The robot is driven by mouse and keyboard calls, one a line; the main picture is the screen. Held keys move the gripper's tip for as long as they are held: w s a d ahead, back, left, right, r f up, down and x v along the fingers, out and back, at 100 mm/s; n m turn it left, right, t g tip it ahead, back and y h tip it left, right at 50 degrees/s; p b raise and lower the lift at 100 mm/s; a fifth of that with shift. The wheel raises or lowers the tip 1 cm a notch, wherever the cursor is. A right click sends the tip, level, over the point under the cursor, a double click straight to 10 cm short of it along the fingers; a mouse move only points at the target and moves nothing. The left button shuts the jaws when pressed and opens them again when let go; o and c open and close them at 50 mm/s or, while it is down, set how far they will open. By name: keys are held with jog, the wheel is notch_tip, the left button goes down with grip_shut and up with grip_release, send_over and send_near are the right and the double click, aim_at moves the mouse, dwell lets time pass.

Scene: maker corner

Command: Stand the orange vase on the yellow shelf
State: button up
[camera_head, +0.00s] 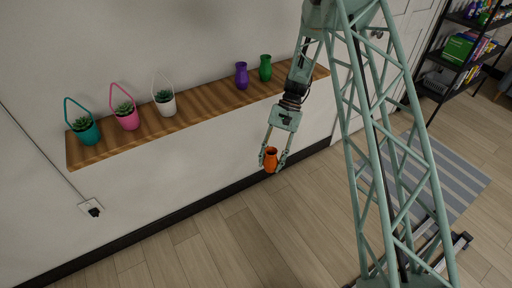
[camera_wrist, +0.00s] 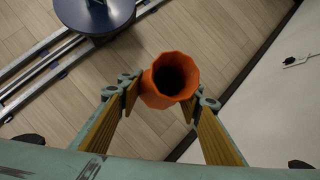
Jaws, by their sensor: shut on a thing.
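The orange vase (camera_head: 271,159) is upright in my gripper (camera_head: 273,166), in the air in front of the wall and lower in the picture than the shelf. In the wrist view the vase's open mouth (camera_wrist: 158,96) faces the camera between the two fingers. My gripper is shut on it. A brown wood-grain shelf (camera_head: 205,116) runs along the wall; I see no clearly yellow shelf.
On the shelf stand a purple vase (camera_head: 242,76), a green vase (camera_head: 265,68) and teal (camera_head: 86,130), pink (camera_head: 127,117) and white (camera_head: 166,103) handled planters. Bare shelf lies between the white planter and purple vase. A black rack (camera_head: 462,50) stands right.

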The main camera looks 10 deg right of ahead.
jog(key=s+d+f+n+g+h+b, duration=0.1)
jog(key=s+d+f+n+h, duration=0.1)
jog(key=s+d+f+n, duration=0.2)
notch_tip(320, 180, down, 3)
jog(key=d, duration=0.2)
jog(key=shift+d+f+b, duration=0.15)
jog(key=shift+d+b, duration=0.15)
jog(key=shift+d, duration=0.1)
jog(key=shift+w+d, duration=0.1)
jog(key=shift+w, duration=0.1)
